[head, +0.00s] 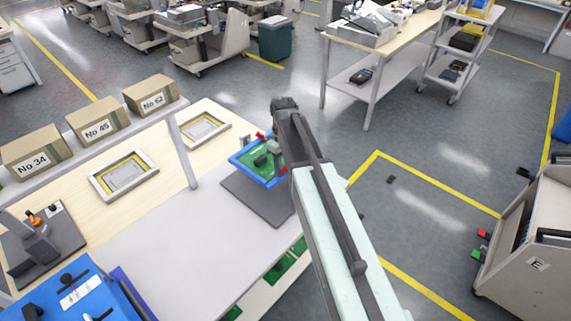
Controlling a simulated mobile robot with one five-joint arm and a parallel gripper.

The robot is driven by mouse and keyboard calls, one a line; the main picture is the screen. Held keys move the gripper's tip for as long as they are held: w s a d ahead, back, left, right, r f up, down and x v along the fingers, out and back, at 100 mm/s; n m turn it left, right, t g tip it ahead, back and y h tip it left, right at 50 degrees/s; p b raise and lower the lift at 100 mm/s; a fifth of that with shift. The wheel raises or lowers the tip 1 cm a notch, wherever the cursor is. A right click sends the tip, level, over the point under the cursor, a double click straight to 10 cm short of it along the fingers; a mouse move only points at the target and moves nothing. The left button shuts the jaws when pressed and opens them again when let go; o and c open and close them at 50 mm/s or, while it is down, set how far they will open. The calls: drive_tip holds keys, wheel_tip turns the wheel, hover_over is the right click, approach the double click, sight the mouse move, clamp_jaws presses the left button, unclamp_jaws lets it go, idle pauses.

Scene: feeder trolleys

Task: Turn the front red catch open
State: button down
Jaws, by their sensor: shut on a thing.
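A blue frame (247,171) holds a green circuit board (267,171) with dark and grey parts on it. One red catch (261,136) shows at the frame's far edge. Another red spot, which looks like the front red catch (282,170), shows at the right edge beside my arm. My gripper (284,163) is down at this right edge, shut on what looks like that front catch. My arm hides most of the jaws and the frame's right side, so the catch's exact angle cannot be told.
The frame sits on a dark grey plate (240,197) at the bench (180,235) edge. Cardboard boxes (98,121) stand on a shelf at left, with a post (184,155) near the frame. A blue case (85,293) lies front left. A trolley (525,245) stands right; floor between is mostly clear.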

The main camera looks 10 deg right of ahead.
sight(284, 167)
drive_tip(key=shift+d, duration=0.1)
idle(0.3)
drive_tip(key=c, duration=0.9)
unclamp_jaws()
drive_tip(key=shift+s, duration=0.1)
drive_tip(key=shift+r, duration=0.15)
wheel_tip(284, 167, up, 8)
drive_tip(key=p, duration=0.8)
drive_tip(key=shift+f, duration=0.25)
